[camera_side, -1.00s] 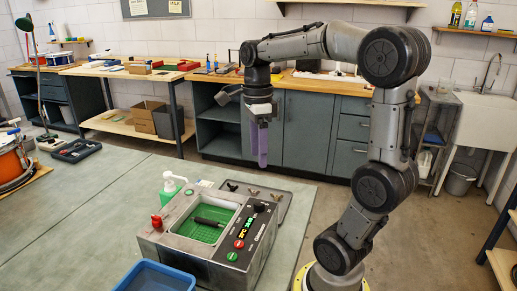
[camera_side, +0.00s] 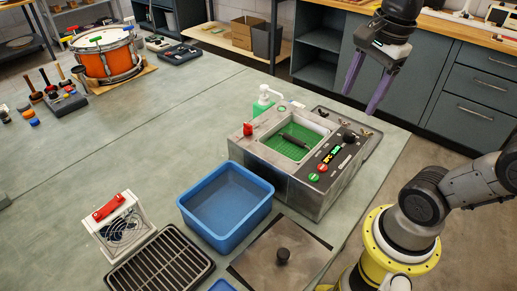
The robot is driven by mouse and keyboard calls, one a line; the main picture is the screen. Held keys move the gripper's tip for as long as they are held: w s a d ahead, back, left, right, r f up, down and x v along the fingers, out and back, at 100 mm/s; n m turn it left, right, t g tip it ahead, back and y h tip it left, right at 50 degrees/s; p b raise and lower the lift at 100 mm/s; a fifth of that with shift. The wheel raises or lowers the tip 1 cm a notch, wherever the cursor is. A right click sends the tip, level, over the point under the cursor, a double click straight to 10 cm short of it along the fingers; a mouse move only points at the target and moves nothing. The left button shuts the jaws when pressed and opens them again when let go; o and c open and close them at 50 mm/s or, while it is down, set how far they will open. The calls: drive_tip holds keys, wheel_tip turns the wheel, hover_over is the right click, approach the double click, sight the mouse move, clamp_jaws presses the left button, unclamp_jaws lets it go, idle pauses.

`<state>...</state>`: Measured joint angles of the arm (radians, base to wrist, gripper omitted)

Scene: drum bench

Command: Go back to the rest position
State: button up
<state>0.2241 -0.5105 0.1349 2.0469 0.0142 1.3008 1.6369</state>
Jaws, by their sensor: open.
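My gripper (camera_side: 368,80) is at the upper right, with its two purple fingers pointing down and spread apart. Nothing is between them. It hangs in the air beyond the right edge of the bench, in front of the grey cabinets, clear of everything on the bench. The metal machine (camera_side: 268,170) with a green basin (camera_side: 294,145) stands on the bench to the lower left of my gripper. A dark rod-like piece (camera_side: 296,143) lies in the basin.
A blue tub (camera_side: 197,216), a black rack (camera_side: 160,266), a small fan unit (camera_side: 118,226) and a flat plate with a knob (camera_side: 282,255) stand near the front. An orange drum (camera_side: 108,58) and several tools stand at the far left. The bench's middle is bare.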

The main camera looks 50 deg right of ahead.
drive_tip(key=s+a+f+n+t, duration=0.1)
drive_tip(key=a+f+n, duration=0.1)
drive_tip(key=n, duration=0.8)
drive_tip(key=s+a+f+n+t, duration=0.2)
drive_tip(key=f+n, duration=0.1)
drive_tip(key=n, duration=0.8)
drive_tip(key=shift+f+t, duration=0.2)
drive_tip(key=shift+t, duration=0.1)
